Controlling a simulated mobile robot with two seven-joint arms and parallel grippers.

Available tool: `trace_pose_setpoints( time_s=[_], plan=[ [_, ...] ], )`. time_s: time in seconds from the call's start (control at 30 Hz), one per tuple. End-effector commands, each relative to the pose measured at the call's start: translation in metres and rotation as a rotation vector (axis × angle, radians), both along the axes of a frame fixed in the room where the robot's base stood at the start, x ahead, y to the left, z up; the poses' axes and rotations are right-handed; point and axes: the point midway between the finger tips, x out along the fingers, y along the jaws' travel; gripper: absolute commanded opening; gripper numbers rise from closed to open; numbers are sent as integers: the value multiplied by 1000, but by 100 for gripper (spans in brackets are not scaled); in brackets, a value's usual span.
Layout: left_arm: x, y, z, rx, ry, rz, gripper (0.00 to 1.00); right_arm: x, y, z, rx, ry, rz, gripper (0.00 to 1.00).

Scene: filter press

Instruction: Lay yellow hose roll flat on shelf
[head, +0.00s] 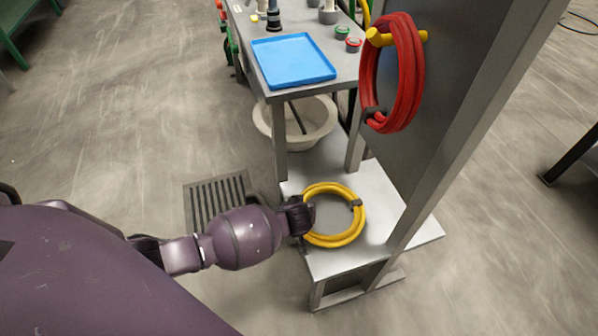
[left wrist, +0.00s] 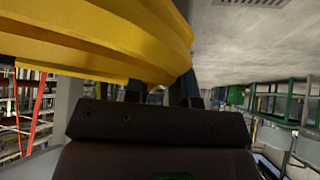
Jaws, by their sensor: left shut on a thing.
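The yellow hose roll (head: 361,222) is a coil with a dark tie on its right side. In the head view it appears flat over the light grey shelf (head: 384,200), near the shelf's left edge. Whether it fully rests on the shelf I cannot tell. My left gripper (head: 303,214) is shut on the roll's left side. In the left wrist view the yellow hose (left wrist: 110,40) fills the top left, close to the dark gripper body. The fingertips are mostly hidden by the hose and the gripper itself. My right gripper is not in view.
A red hose coil (head: 413,75) hangs from a yellow peg on the grey upright panel right of the shelf. A slanting metal post (head: 455,130) stands beside the shelf. A blue tray (head: 292,60) lies on the bench, with a pale basin (head: 318,133) below. Shelf surface behind the roll is clear.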

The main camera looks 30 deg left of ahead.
Motion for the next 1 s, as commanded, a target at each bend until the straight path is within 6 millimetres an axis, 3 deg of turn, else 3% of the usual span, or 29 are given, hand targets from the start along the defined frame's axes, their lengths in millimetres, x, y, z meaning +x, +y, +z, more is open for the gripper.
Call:
trace_pose_setpoints(
  time_s=[0.13,0.17,0.37,0.67,1.0],
  plan=[
    [2,0,3,-1,-5,0,0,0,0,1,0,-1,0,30],
    [2,0,3,-1,-5,0,25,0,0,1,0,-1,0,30],
    [1,0,2,-1,-3,0,54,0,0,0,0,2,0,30],
    [-1,-1,2,1,0,-1,54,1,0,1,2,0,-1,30],
    [-22,-16,48,-3,-14,0,54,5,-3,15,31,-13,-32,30]
  ],
)
